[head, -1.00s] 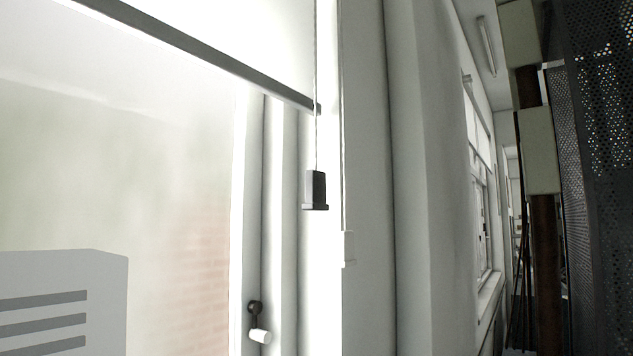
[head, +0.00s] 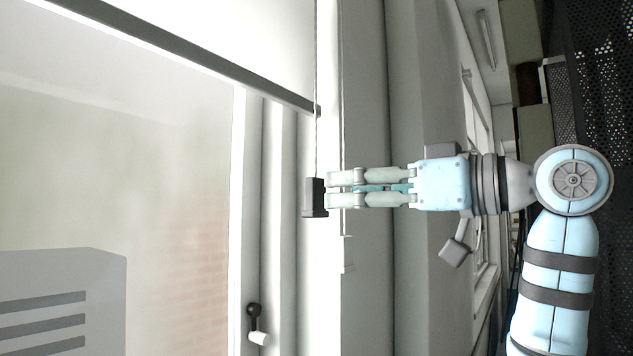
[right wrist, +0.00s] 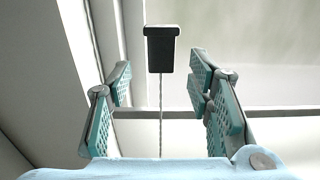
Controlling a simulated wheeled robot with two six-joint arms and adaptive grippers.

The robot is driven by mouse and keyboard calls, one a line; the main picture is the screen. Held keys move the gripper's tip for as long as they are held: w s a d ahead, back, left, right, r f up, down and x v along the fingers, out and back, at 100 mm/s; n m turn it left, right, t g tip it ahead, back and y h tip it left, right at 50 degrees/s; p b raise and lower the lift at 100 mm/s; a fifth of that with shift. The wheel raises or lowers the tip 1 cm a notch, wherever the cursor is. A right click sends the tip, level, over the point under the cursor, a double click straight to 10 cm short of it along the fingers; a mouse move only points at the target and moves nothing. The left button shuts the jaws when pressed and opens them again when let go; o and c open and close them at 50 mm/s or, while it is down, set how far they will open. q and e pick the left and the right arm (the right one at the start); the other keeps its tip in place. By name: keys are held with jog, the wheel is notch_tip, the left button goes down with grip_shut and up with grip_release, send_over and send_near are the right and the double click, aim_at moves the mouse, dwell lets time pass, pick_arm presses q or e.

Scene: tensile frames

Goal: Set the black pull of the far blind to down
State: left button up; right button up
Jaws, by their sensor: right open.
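The black pull (head: 313,198) hangs on a thin cord below the lower bar of a white blind (head: 230,30) in the head view. My right gripper (head: 330,190) comes in from the right with its fingertips close beside the pull. In the right wrist view the black pull (right wrist: 160,48) sits between and just beyond the open fingers (right wrist: 160,85). The fingers stand apart on both sides and do not close on it. I cannot tell from the head view whether a fingertip touches it. My left gripper is not in view.
A window handle (head: 256,325) sits on the frame below the pull. A second cord with a small white piece (head: 347,254) hangs just right of it. A grey box with slots (head: 60,300) shows at lower left. A perforated dark panel (head: 605,90) stands at far right.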

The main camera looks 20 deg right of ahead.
aim_at(320, 192)
jog(key=p+x, duration=0.1)
jog(key=x, duration=0.5)
jog(key=shift+a+r+p, duration=0.1)
jog(key=shift+r+p, duration=0.1)
jog(key=shift+p, duration=0.15)
jog(key=shift+w+a, duration=0.15)
jog(key=shift+a, duration=0.1)
jog(key=shift+d+f, duration=0.1)
jog(key=c, duration=0.3)
grip_shut()
